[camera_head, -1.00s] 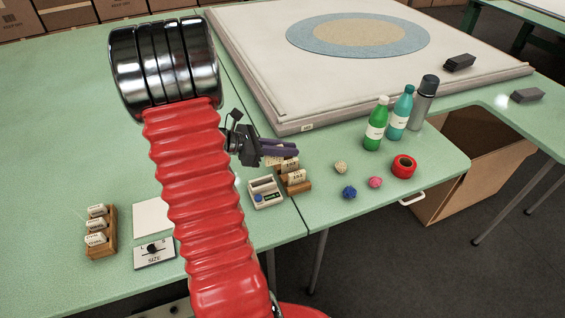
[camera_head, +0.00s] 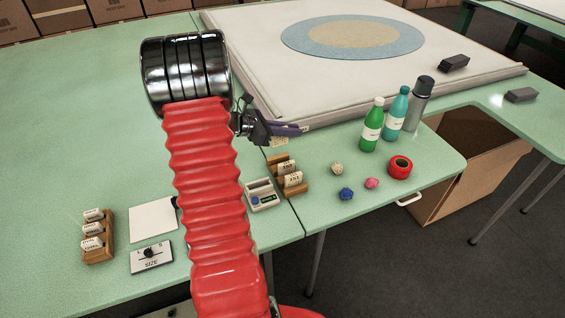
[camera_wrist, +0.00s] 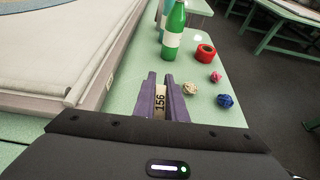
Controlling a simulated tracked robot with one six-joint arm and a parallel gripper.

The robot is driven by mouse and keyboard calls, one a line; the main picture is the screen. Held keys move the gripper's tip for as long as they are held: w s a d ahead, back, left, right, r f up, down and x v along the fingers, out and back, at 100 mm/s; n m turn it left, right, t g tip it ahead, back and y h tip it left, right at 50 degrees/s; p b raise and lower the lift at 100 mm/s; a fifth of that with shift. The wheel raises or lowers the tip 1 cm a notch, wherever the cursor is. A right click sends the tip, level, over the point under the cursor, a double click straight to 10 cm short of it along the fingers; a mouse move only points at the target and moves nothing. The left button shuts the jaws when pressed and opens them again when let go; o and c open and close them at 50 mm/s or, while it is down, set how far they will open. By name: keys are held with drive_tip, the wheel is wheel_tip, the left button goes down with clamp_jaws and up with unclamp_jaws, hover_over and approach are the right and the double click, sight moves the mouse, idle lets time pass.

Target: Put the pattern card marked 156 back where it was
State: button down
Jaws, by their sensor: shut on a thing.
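My gripper (camera_head: 292,129) is shut on the pattern card marked 156 (camera_wrist: 159,100). The card stands between the purple fingers in the wrist view, its number turned sideways. In the head view, the card (camera_head: 279,142) shows just below the fingers. The gripper is in the air, above and behind the right wooden card rack (camera_head: 275,159). That rack holds two white cards (camera_head: 291,179) towards the front, and its rear part looks bare. A second wooden rack (camera_head: 108,246) at the left holds several cards (camera_head: 92,228).
Yarn balls (camera_head: 346,194), red tape (camera_head: 400,167), a green bottle (camera_head: 371,125), a teal bottle (camera_head: 396,115) and a grey flask (camera_head: 419,100) stand to the right. The tufting frame (camera_head: 325,118) lies behind. A SIZE box (camera_head: 151,257) is at left.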

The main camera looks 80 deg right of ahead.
sight(283, 143)
drive_tip(key=shift+f, duration=3)
drive_tip(key=shift+f, duration=0.1)
drive_tip(key=shift+f, duration=1.75)
drive_tip(key=c, duration=1.8)
unclamp_jaws()
drive_tip(key=shift+f, duration=0.1)
drive_tip(key=v, duration=1.2)
